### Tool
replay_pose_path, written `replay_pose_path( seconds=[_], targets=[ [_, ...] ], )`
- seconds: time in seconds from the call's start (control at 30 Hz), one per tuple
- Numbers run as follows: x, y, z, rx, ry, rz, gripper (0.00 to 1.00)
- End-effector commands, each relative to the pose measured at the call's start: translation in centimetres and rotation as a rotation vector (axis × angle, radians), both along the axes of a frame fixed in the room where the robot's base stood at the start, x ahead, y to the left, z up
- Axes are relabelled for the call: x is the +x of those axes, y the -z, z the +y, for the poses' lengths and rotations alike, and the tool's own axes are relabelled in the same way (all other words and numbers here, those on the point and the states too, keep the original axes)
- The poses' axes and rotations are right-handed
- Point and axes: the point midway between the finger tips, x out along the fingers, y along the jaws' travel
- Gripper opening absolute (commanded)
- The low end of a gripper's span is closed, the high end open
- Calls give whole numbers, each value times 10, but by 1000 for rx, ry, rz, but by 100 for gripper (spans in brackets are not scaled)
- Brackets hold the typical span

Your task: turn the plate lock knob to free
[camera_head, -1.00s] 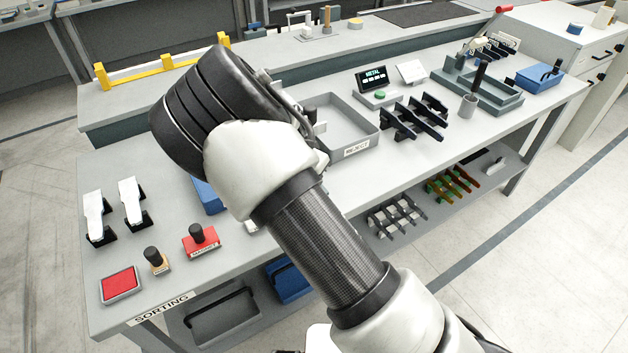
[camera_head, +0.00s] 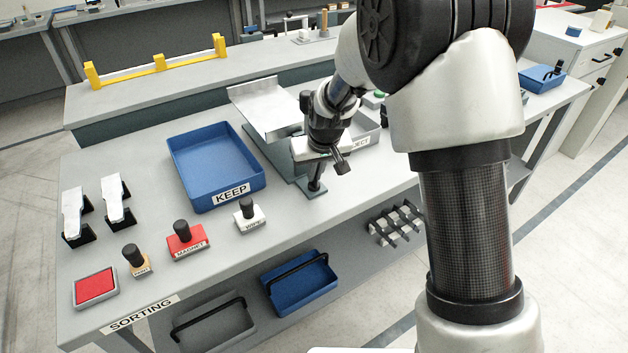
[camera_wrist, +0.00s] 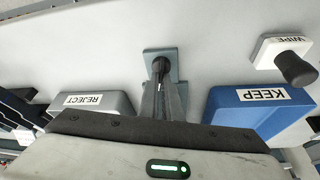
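The plate lock knob (camera_wrist: 160,68) is a small dark knob on a grey-green base (camera_wrist: 169,52) in the wrist view. In the head view the front end of that base (camera_head: 311,193) shows below my gripper (camera_head: 328,168). A dark upright part there is either the knob or a finger; I cannot tell which. The tilted grey plate (camera_head: 262,108) stands behind, left of my wrist. In the wrist view my gripper's dark fingers (camera_wrist: 164,102) point at the knob, close to it. Whether they touch it or are parted is unclear.
The blue KEEP tray (camera_head: 185,178) is left of the base, and the grey REJECT tray (camera_head: 366,140) is right, partly hidden by my arm. WIPE (camera_head: 250,217) and MAGNET (camera_head: 187,241) blocks stand near the front edge.

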Motion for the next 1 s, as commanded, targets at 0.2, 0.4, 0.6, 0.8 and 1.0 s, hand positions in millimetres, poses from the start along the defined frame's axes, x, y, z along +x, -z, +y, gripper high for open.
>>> replay_pose_path(
  seconds=[0.2,0.4,0.6,0.8,1.0],
  targets=[
    [1,1,-3,2,-142,0,0],
    [2,0,-2,0,-229,-1,0],
    [2,0,-2,0,-269,0,0],
    [1,0,-2,-1,-279,1,0],
    [1,0,-2,-1,-279,1,0]
  ],
)
